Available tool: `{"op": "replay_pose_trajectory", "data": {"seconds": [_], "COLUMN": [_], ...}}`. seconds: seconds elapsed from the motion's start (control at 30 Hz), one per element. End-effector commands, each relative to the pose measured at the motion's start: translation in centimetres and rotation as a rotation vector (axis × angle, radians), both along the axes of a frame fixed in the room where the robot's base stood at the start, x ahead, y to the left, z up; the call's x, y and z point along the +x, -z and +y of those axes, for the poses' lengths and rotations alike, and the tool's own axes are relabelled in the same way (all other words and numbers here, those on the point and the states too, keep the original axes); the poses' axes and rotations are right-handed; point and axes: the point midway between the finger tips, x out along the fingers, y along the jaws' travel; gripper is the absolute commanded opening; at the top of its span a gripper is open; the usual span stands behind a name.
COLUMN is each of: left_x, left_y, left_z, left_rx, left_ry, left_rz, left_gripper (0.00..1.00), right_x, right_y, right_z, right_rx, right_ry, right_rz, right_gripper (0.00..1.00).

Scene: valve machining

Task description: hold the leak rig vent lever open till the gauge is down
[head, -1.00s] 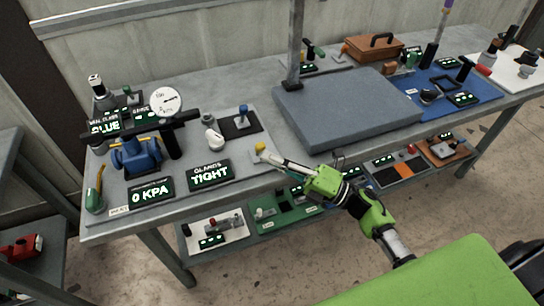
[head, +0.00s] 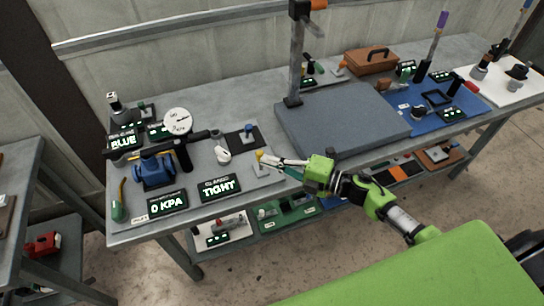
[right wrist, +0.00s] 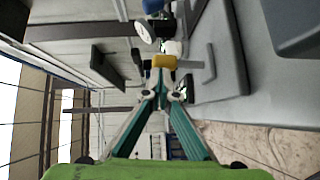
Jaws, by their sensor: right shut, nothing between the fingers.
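The leak rig's grey plate (head: 150,203) is on the left end of the bench, with a blue valve body (head: 153,170) and a white dial gauge (head: 177,121). The dial's needle is too small to read surely. The rig's displays read "0 KPA" (head: 168,202) and "TIGHT" (head: 219,187). A small yellow-tipped lever (head: 260,156) stands at the plate's right edge; it also shows in the right wrist view (right wrist: 163,61). My right gripper (head: 266,161) is shut and empty, its fingertips right by the yellow tip; contact is unclear. My left gripper is out of view.
A blue-knobbed lever on a black pad (head: 244,137) and a white fitting (head: 222,154) stand close behind the yellow tip. A large grey slab (head: 340,125) lies to the right. A lower shelf holds several trays (head: 288,210).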

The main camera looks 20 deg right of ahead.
Motion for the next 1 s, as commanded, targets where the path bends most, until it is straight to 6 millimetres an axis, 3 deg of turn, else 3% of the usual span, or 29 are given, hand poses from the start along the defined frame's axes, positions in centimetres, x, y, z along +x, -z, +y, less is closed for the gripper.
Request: {"op": "replay_pose_trajectory", "data": {"seconds": [0.5,1.0], "left_x": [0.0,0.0], "left_y": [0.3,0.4], "left_z": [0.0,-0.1], "left_rx": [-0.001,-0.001], "left_ry": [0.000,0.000], "left_rz": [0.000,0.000], "left_gripper": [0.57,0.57], "right_x": [2.2,2.5], "right_y": [-0.4,-0.6], "right_z": [0.1,0.2], "right_rx": [0.004,0.005], "right_ry": [0.001,0.002], "right_rz": [-0.008,-0.008], "right_gripper": [0.00,0.00]}}
